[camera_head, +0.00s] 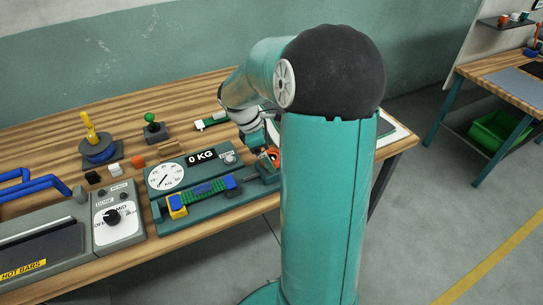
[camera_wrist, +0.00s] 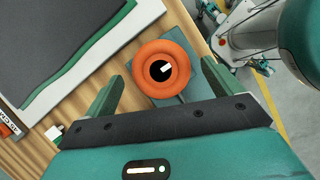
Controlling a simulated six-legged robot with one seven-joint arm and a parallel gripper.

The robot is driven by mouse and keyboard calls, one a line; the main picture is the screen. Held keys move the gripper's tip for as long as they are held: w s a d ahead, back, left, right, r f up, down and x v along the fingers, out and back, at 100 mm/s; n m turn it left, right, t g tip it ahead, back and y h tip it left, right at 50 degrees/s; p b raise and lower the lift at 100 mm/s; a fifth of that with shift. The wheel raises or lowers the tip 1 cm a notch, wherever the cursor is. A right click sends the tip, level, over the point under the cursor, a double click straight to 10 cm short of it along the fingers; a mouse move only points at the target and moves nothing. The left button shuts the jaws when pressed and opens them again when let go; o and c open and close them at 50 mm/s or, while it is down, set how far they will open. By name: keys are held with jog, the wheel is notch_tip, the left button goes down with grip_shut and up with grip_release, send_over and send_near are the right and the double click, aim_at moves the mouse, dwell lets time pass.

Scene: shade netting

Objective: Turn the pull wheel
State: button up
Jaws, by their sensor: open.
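The pull wheel is an orange ring with a dark centre and a white mark. It shows in the wrist view (camera_wrist: 161,69), just beyond my gripper (camera_wrist: 163,85) and between the lines of its two fingers. The fingers are apart and I see nothing held between them. In the head view only a bit of the orange wheel (camera_head: 275,155) shows beside my arm, at the right end of the teal tester. My gripper (camera_head: 264,150) is partly hidden there. Whether the fingers touch the wheel I cannot tell.
The teal tester (camera_head: 200,225) carries a dial (camera_head: 166,177), a 0 KG display (camera_head: 201,157) and a green-blue-yellow clamped piece. A grey hot-bar unit (camera_head: 119,220) stands to its left. A dark mat (camera_wrist: 50,40) on a white sheet lies beside the wheel. The table edge is close by.

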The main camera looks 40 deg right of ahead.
jog(key=shift+x, duration=1.3)
jog(key=c, duration=1)
jog(key=shift+o, duration=0.2)
jog(key=shift+m, duration=0.4)
jog(key=m+y, duration=0.1)
jog(key=m, duration=0.1)
jog(key=m+g+y, duration=0.1)
jog(key=m, duration=0.2)
jog(key=m+y, duration=0.1)
jog(key=m, duration=0.2)
jog(key=m+y, duration=0.1)
jog(key=m, duration=0.3)
jog(key=shift+y, duration=0.3)
